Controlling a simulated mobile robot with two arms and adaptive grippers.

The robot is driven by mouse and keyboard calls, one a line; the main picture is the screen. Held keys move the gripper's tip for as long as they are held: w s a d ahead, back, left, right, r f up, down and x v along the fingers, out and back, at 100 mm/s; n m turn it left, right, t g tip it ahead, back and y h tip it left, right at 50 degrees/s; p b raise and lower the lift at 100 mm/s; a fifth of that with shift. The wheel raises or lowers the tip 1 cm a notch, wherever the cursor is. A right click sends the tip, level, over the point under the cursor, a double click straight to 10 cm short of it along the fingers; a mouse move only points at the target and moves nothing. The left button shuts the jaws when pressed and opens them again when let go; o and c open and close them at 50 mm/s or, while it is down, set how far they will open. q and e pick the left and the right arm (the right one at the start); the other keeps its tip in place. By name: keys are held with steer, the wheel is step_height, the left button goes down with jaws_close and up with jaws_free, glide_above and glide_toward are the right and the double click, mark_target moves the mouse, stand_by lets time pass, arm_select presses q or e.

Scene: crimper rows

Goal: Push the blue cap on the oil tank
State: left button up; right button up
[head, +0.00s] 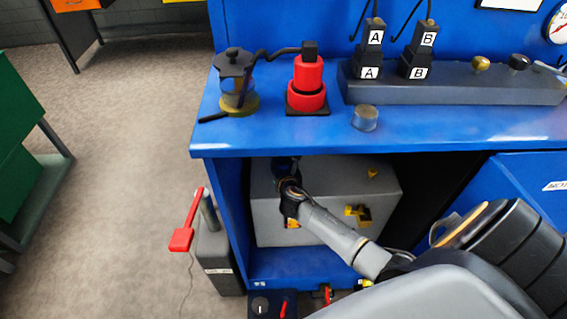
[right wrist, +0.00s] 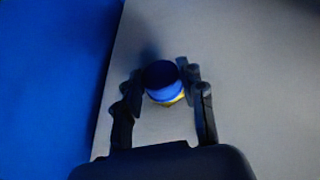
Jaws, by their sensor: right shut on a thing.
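The oil tank (head: 330,183) is a grey box on the shelf under the blue bench; it also fills the right of the right wrist view (right wrist: 255,80). The blue cap (right wrist: 168,92) stands out from the grey face, with a yellow band at its lower edge. My right gripper (head: 286,168) reaches to the tank's upper left area. In the right wrist view its fingers (right wrist: 163,80) are on either side of the cap and closed on it. In the head view the gripper hides the cap. My left gripper is not in view.
The bench top (head: 240,142) overhangs the shelf. On it stand a moka pot (head: 236,75), a red stepped piece (head: 307,85) and a grey block (head: 500,88) with plugs marked A and B. A red-handled lever (head: 182,238) stands left of the bench. Open floor lies farther left.

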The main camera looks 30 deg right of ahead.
steer(key=shift+f, duration=0.4)
steer(key=o, duration=0.8)
steer(key=v, duration=1.2)
steer(key=shift+r, duration=0.1)
